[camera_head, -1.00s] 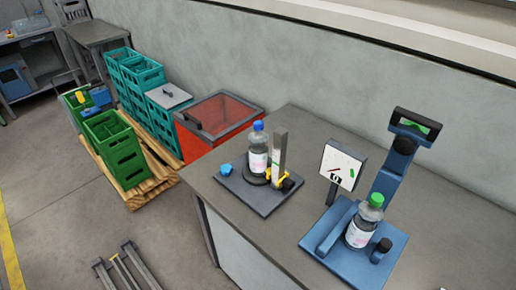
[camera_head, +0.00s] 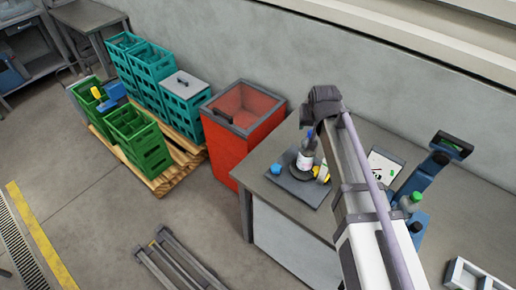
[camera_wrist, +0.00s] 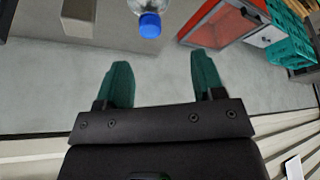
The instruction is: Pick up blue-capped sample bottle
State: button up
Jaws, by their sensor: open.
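The blue-capped sample bottle (camera_head: 306,158) stands upright on a dark labeller plate (camera_head: 289,187) on the grey bench, partly overlapped by my arm in the head view. In the wrist view, its blue cap (camera_wrist: 149,25) and part of its clear body (camera_wrist: 146,6) show at the top edge, cap pointing down in the picture. My gripper (camera_wrist: 158,65) has two green fingers spread apart with nothing between them. The cap appears beyond the fingertips, roughly in line with the gap. My gripper's fingers cannot be made out in the head view.
A green-capped bottle (camera_head: 410,201) stands on a blue device (camera_head: 417,224) to the right, partly behind my arm. A red bin (camera_head: 231,150) stands left of the bench. Teal crates (camera_head: 153,68) and green crates (camera_head: 142,138) sit on a pallet. A white tray (camera_head: 470,277) is at lower right.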

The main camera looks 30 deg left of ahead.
jog(key=d+b, duration=0.1)
jog(key=d, duration=0.1)
jog(key=b, duration=0.5)
send_over(307, 152)
jog(key=f, duration=0.5)
jog(key=shift+w+d+f, duration=0.25)
jog(key=shift+w+d, duration=0.05)
jog(key=shift+w, duration=0.05)
jog(key=shift+w+r, duration=0.1)
jog(key=b+x, duration=0.4)
jog(key=x, duration=0.1)
jog(key=shift+w+a, duration=0.15)
jog(key=shift+a, duration=0.05)
jog(key=shift+r, duration=0.25)
grip_shut()
